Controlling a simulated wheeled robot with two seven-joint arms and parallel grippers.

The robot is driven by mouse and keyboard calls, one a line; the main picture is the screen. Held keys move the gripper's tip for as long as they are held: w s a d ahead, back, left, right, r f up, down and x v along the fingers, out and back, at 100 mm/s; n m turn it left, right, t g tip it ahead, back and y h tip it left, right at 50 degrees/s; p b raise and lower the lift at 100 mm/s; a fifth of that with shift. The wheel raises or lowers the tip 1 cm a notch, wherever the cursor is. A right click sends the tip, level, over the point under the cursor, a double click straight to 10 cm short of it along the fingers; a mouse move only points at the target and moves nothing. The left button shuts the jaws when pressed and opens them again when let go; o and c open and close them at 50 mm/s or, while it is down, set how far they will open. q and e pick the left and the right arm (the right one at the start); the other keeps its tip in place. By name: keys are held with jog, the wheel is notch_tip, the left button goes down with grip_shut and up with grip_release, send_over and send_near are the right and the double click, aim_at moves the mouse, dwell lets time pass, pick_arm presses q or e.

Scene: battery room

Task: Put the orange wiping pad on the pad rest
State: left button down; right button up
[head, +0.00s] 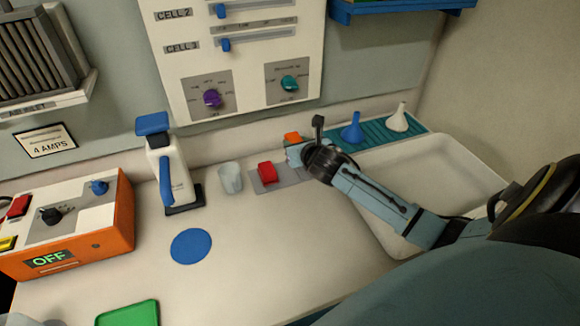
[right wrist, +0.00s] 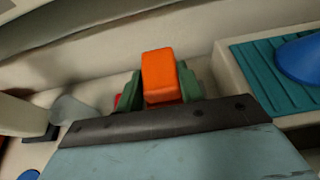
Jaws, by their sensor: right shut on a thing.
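The orange wiping pad (head: 292,138) is at the back of the counter, at the tip of my right gripper (head: 296,152). In the right wrist view the orange pad (right wrist: 160,75) stands between the green fingertips, and the gripper (right wrist: 160,88) is shut on it. A flat grey rest (head: 291,178) lies just left of and below the gripper in the head view. A red pad (head: 267,172) sits on its left part; my gripper partly covers the right end. I cannot tell whether the orange pad touches anything below it. My left gripper is not in view.
A clear cup (head: 230,178) and a white bottle with a blue top (head: 168,170) stand left of the rest. A teal ribbed mat (head: 378,134) with a blue funnel (head: 352,128) and a white funnel (head: 399,118) lies right, behind a white basin (head: 440,165).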

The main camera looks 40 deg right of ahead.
aim_at(296, 175)
notch_tip(296, 175, down, 4)
jog(key=shift+a+r+b, duration=0.1)
jog(key=shift+r+b, duration=0.05)
jog(key=shift+b, duration=0.15)
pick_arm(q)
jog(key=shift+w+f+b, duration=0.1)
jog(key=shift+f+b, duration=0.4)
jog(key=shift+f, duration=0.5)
pick_arm(e)
jog(key=shift+f, duration=2.25)
jog(key=shift+f, duration=0.25)
jog(key=o, duration=1.1)
jog(key=shift+c, duration=0.2)
